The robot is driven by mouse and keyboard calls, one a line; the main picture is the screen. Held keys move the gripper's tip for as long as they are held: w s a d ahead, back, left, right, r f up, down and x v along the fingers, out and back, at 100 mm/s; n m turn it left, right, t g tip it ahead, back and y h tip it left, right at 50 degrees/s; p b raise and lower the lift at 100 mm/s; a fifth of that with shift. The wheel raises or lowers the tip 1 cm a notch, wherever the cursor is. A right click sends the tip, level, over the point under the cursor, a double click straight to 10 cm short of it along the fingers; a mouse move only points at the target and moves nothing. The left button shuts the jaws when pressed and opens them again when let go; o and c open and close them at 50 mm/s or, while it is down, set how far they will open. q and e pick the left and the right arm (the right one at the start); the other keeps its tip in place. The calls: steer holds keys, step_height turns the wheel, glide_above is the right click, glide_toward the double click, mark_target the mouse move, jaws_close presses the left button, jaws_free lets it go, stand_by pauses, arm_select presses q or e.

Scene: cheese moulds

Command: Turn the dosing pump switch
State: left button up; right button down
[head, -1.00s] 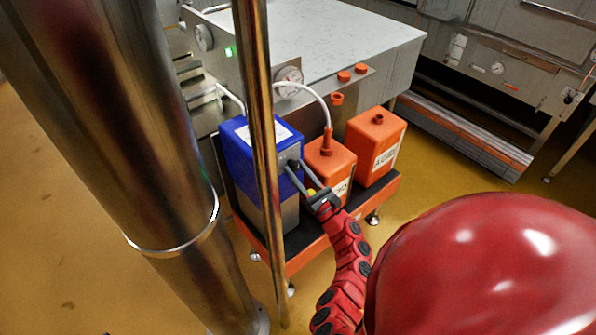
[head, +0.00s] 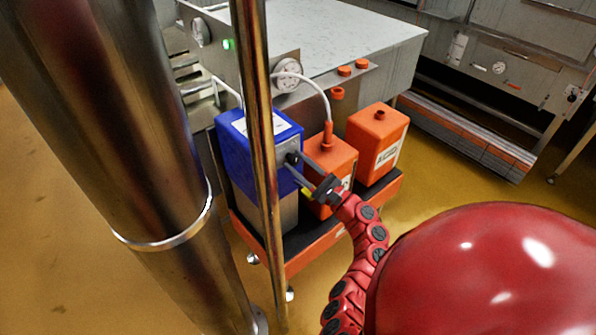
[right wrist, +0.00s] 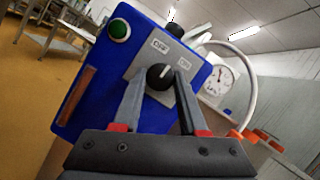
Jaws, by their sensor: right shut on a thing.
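The dosing pump is a blue box (head: 232,153) on an orange-edged cart, partly hidden by a metal pole in the head view. In the right wrist view the blue pump (right wrist: 196,62) has a grey plate with OFF and ON labels. A black round switch (right wrist: 160,76) with a white mark sits on that plate. My right gripper (head: 297,165) reaches the pump's front; in the right wrist view its two fingers (right wrist: 158,88) stand on either side of the switch, shut on it. The white mark points up and right, towards the ON label. My left gripper is not in view.
Two orange canisters (head: 377,137) stand on the cart (head: 320,240) right of the pump, one with a white hose. The metal pole (head: 262,130) stands close in front of the pump. A steel vat (head: 345,35) is behind; yellow floor is free at right.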

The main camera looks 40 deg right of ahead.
steer(key=n+b, duration=0.1)
steer(key=n, duration=0.1)
steer(key=n+g+y+b, duration=0.1)
steer(key=n, duration=0.1)
steer(key=shift+d+n+g+y, duration=0.15)
steer(key=shift+n+g+y, duration=0.15)
steer(key=shift+r+n+g+y+b, duration=0.1)
steer(key=shift+n+g+y+b, duration=0.4)
steer(key=shift+n, duration=1)
steer(key=shift+c, duration=2.3)
jaws_free()
steer(key=v, duration=1.7)
steer(key=shift+s+r, duration=0.2)
steer(key=shift+r, duration=0.1)
stand_by(1.1)
